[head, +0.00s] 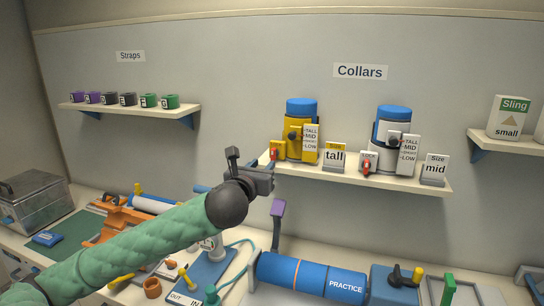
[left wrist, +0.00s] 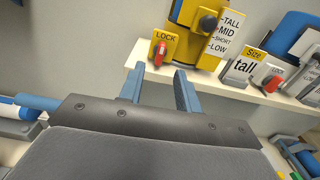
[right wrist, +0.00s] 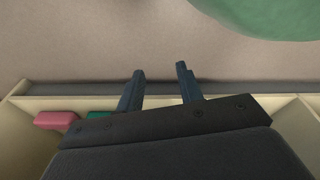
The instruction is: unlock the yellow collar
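The yellow collar (head: 295,137) with a blue top stands upright on the Collars shelf. A yellow LOCK plate (left wrist: 162,48) with a red lever is at its left side; the lever (left wrist: 160,49) points roughly up and down in the left wrist view. The lever also shows in the head view (head: 273,154). A black knob (left wrist: 207,22) and a size scale from TALL to LOW are on the collar's front. My left gripper (head: 250,168) is open and empty, just left of the shelf and short of the lever. My right gripper (right wrist: 160,72) is open and empty, away from the collars.
A white collar (head: 389,140) with its own red lever stands to the right on the same shelf (head: 395,181). A "tall" card (head: 334,158) and a "mid" card (head: 435,168) stand there. Below is a cluttered bench with a blue PRACTICE cylinder (head: 312,276).

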